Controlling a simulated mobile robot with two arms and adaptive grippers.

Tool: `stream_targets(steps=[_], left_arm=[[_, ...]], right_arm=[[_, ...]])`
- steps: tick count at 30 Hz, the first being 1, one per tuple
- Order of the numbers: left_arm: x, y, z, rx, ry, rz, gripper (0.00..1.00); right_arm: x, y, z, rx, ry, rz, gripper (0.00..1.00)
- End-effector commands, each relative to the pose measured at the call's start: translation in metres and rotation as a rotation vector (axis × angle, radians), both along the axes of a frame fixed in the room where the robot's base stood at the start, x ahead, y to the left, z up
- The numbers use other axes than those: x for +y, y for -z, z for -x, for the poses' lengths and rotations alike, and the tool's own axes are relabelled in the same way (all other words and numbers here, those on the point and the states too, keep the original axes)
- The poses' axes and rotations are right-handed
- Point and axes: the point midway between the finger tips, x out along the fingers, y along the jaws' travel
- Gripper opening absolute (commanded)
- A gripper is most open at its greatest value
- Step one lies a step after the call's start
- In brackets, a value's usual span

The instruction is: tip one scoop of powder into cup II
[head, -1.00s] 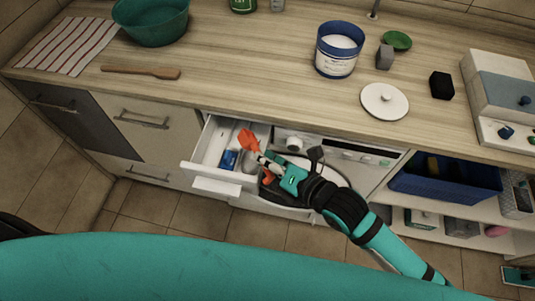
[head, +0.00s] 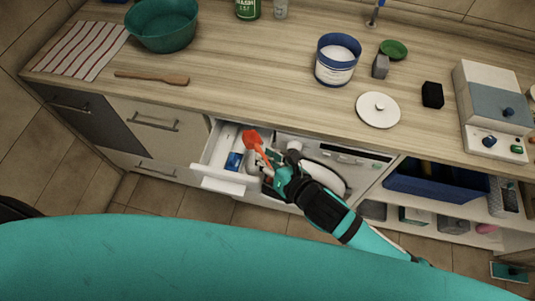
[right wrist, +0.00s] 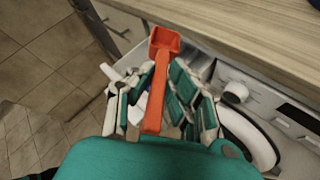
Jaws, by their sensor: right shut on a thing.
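My right gripper (head: 268,163) is shut on the handle of an orange-red scoop (head: 252,139), above the open drawer below the counter. In the right wrist view the scoop (right wrist: 157,85) stands between the fingers with its square bowl beyond their tips; I see no powder in it. A blue-and-white tub (head: 335,65) of white powder (head: 339,51) stands uncovered on the counter. Its likely lid, a white disc with a knob (head: 378,110), lies to its right. I cannot make out any cup marked II. My left gripper is out of view.
The open drawer (head: 222,185) holds a small blue item (head: 234,161). On the counter are a green bowl (head: 163,26), a wooden spatula (head: 152,78), a grey block (head: 381,66), a black block (head: 432,95), a green dish (head: 394,48) and a grey-white device (head: 490,110).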

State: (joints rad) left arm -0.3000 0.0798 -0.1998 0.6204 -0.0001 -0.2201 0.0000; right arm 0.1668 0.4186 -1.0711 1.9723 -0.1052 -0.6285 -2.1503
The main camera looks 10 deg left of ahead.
Motion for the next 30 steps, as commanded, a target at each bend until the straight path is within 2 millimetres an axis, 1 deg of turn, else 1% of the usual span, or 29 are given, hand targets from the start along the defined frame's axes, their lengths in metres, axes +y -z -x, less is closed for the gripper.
stream_targets(steps=[1,21,25,30], left_arm=[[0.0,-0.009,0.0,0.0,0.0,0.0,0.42],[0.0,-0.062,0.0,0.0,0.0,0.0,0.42],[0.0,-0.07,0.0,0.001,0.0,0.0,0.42],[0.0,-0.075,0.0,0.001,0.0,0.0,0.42]], right_arm=[[0.001,-0.006,0.0,-0.013,-0.003,0.017,0.0],[0.006,-0.026,0.004,-0.198,-0.034,0.262,0.0],[0.007,-0.029,0.004,-0.231,-0.039,0.305,0.0],[0.007,-0.029,0.005,-0.255,-0.043,0.337,0.0]])
